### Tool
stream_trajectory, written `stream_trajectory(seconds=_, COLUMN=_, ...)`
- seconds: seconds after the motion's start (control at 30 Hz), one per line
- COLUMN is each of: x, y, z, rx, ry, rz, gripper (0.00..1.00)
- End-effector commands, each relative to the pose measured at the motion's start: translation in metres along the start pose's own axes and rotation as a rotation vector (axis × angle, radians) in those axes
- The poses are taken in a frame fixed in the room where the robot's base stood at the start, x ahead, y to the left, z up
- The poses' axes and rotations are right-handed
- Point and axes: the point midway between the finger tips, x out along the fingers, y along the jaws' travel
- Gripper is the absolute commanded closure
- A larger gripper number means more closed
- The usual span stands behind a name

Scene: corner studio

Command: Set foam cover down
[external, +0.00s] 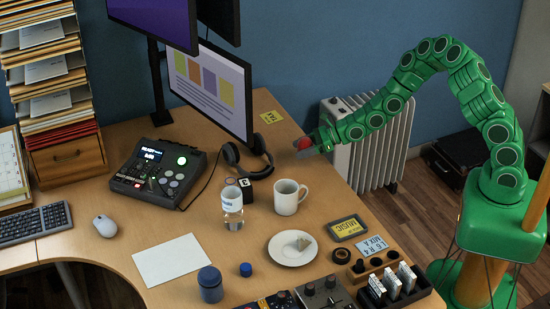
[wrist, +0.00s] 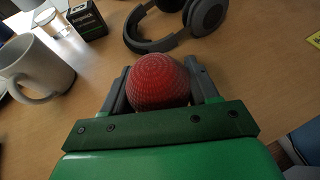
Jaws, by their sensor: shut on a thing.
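The foam cover (wrist: 158,80) is a round red piece with a fine mesh-like surface, in the wrist view between my two grey fingers. My gripper (wrist: 157,85) is shut on it. In the external view my gripper (external: 306,149) is at the desk's right edge, right of the monitor, and the red foam cover (external: 302,143) shows small at its tip. It appears held above the desk (external: 331,203); the exact height is hard to tell.
Headphones (wrist: 172,22) lie ahead of my gripper. A white mug (wrist: 36,68) stands to its left, with a small dark box (wrist: 87,21) beyond. A white radiator (external: 375,150) stands beyond the desk edge.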

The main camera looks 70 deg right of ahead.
Motion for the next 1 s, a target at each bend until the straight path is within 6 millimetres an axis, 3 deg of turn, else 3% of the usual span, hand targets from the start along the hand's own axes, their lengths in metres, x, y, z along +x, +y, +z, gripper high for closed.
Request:
stream_trajectory(seconds=0.63, x=0.017, y=0.001, z=-0.041, rx=-0.001, ry=0.003, rz=0.001, gripper=0.69)
stream_trajectory(seconds=1.0, x=0.018, y=0.001, z=-0.043, rx=0.000, ry=0.002, rz=0.001, gripper=0.69)
